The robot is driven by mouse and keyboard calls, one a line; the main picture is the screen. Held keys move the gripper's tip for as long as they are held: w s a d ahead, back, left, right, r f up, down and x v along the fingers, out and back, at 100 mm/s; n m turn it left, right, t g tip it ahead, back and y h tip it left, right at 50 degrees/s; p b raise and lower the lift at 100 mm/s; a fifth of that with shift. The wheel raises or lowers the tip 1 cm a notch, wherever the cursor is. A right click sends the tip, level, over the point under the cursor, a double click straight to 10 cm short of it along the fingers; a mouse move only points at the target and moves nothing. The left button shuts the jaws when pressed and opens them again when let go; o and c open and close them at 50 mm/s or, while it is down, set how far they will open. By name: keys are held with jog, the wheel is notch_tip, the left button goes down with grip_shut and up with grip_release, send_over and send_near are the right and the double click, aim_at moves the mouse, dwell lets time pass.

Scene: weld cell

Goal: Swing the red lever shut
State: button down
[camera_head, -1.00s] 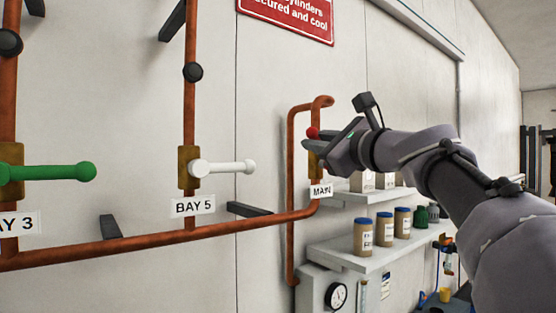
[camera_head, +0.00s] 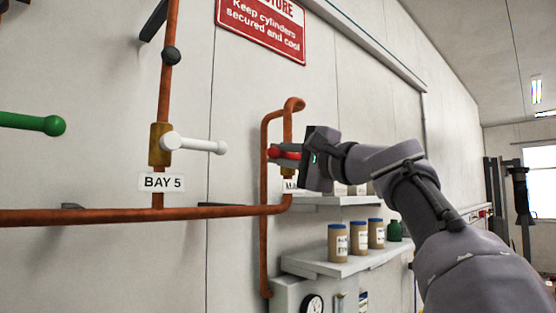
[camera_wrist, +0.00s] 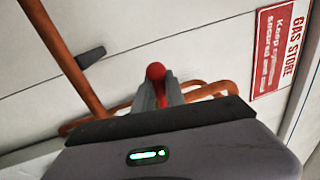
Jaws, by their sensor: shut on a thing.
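The red lever (camera_head: 288,154) is on the pipe valve above the partly hidden MAIN label (camera_head: 290,186). In the head view it looks about level, between my fingers. My gripper (camera_head: 275,154) is shut on it, coming in from the right. In the wrist view my gripper (camera_wrist: 156,92) has its fingers on both sides of the lever, and the round red end (camera_wrist: 155,71) shows beyond the fingertips. My gripper body hides most of the valve.
A white lever (camera_head: 195,144) stands out at BAY 5, left of my gripper, and a green lever (camera_head: 35,123) further left. Copper pipe (camera_head: 110,216) runs along the wall. Shelves with several jars (camera_head: 338,240) are below my arm. A red sign (camera_head: 262,30) hangs above.

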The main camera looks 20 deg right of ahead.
jog(key=shift+f+n, duration=0.3)
jog(key=shift+n, duration=0.2)
jog(key=c, duration=1.4)
grip_release()
